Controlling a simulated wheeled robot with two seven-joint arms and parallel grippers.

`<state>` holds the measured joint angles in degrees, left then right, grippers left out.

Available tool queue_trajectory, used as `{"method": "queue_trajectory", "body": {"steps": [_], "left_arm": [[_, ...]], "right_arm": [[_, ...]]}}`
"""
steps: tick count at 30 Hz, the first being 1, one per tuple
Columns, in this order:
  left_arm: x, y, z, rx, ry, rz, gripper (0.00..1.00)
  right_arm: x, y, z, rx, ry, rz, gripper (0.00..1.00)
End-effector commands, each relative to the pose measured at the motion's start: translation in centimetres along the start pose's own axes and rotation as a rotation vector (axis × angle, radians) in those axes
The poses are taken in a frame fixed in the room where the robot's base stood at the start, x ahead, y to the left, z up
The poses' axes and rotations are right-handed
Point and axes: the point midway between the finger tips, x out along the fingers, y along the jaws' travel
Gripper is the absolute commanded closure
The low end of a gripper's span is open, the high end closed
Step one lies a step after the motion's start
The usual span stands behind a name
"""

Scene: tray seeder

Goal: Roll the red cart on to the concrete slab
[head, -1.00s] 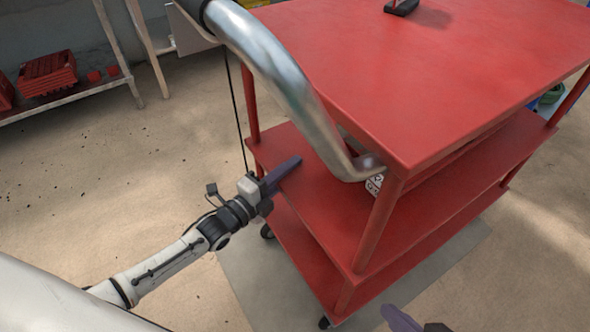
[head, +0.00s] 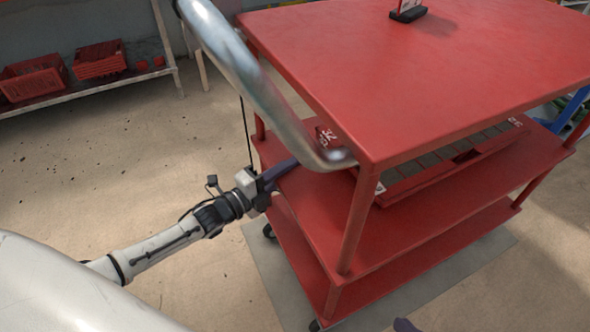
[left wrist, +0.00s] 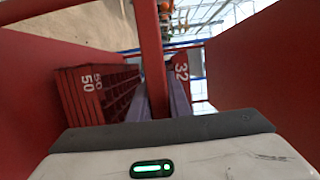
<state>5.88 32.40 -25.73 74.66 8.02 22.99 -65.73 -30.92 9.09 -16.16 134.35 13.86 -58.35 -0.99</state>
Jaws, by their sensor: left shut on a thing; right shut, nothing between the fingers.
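The red cart (head: 440,75) has three shelves and a silver handle (head: 270,90) on its near left side. The grey concrete slab (head: 272,268) shows on the floor left and right of the cart's base. My right gripper (head: 405,325) shows only a purple fingertip at the bottom edge, apart from the cart, and is shut and empty.
A red crate marked 32 (head: 328,138) is on the middle shelf. A crate marked 50 (left wrist: 85,90) shows in the left wrist view. A small black stand (head: 407,14) is on the top shelf. A rack with red crates (head: 100,60) stands at the back left; the floor before it is clear.

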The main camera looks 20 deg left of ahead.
Motion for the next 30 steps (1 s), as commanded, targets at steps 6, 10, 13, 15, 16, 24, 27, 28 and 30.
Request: {"method": "queue_trajectory", "body": {"steps": [6, 10, 13, 15, 16, 24, 27, 28, 30], "left_arm": [[-0.1, 0.1, 0.1, -0.001, 0.002, 0.002, 1.0], [-0.1, 0.1, 0.0, -0.001, 0.002, 0.002, 1.0], [-0.1, 0.1, 0.0, -0.001, 0.003, 0.002, 0.76], [-0.1, 0.1, 0.0, -0.001, 0.003, 0.002, 0.64], [-0.1, 0.1, 0.0, -0.001, 0.002, 0.002, 0.61], [-0.1, 0.0, 0.1, -0.001, 0.002, 0.001, 0.61], [-0.7, 0.0, 0.1, -0.001, 0.001, 0.002, 0.61], [-1.1, 0.0, 0.1, -0.001, 0.001, 0.003, 0.61], [-2.2, -0.1, 0.0, -0.002, 0.002, 0.004, 0.61]], "right_arm": [[-0.1, -0.1, -0.1, 0.001, 0.004, -0.002, 1.0], [0.0, -0.1, -0.1, 0.001, 0.003, -0.002, 1.0], [0.0, -0.1, 0.0, 0.001, 0.001, -0.002, 1.0], [0.0, 0.0, 0.1, 0.002, 0.0, -0.001, 1.0], [0.1, 0.0, 0.1, 0.002, -0.001, -0.001, 1.0], [0.1, 0.0, 0.2, 0.002, -0.004, -0.001, 1.0], [-0.1, 0.0, 0.1, 0.0, -0.006, 0.002, 1.0], [-0.1, 0.0, 0.0, -0.001, -0.008, 0.004, 1.0], [-0.3, 0.1, 0.1, -0.005, -0.018, 0.011, 1.0]]}}
